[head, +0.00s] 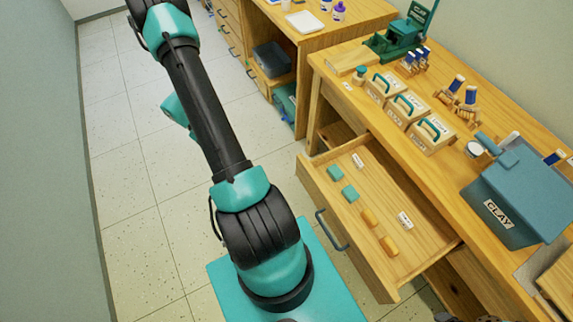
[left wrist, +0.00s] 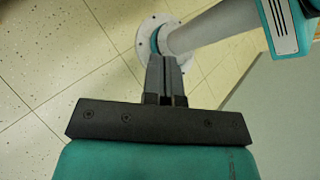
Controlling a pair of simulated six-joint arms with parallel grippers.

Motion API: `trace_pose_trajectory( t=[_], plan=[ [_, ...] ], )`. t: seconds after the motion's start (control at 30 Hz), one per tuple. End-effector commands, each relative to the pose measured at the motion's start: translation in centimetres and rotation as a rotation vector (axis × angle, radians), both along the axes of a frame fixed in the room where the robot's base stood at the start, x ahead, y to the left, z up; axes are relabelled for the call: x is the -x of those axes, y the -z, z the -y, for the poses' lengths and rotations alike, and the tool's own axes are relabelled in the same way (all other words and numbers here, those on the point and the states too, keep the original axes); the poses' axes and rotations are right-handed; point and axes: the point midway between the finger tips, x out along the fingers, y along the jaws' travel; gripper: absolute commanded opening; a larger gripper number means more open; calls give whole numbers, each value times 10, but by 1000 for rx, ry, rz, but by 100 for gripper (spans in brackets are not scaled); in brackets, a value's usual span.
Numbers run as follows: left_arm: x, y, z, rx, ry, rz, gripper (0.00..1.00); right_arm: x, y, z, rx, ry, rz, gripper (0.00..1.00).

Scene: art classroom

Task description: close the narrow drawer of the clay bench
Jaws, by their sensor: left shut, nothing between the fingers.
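The clay bench (head: 465,125) runs along the right side of the head view. One drawer (head: 330,215) is pulled well out from its front, with a dark bar handle (head: 332,230) on its face. Two green blocks (head: 350,193), two orange blocks and small labels lie inside the drawer. I see no other drawer pulled out of this bench. My left gripper (left wrist: 167,85) is shut and empty in the left wrist view, above the tiled floor. In the head view an arm of mine stands left of the drawer, apart from it; no gripper fingers show there.
On the bench stand a teal box marked CLAY (head: 515,195), several labelled boxes with handles (head: 405,108), spools and a green device (head: 400,40). Another wooden cabinet (head: 315,35) stands behind. The tiled floor (head: 120,170) at left is clear up to the wall.

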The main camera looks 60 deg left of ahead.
Motion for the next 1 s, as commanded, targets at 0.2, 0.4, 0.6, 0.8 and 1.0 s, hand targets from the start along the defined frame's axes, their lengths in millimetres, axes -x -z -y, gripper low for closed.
trace_pose_trajectory(
  t=[0.2, 0.4, 0.6, 0.8, 1.0],
  plan=[
    [-14, 36, 60, 105, -145, 260, 0, 0, 0, 0, 0, 0, 0, 88],
    [-33, 60, 107, 109, -373, 502, 0, 0, 0, 0, 0, 0, 0, 88],
    [-50, 79, 137, 15, -637, 653, 0, 0, 0, 0, 0, 0, 0, 88],
    [-58, 91, 149, -94, -801, 695, 0, 0, 0, 0, 0, 0, 0, 88],
    [-59, 93, 150, -119, -824, 699, 0, 0, 0, 0, 0, 0, 0, 88]
  ],
)
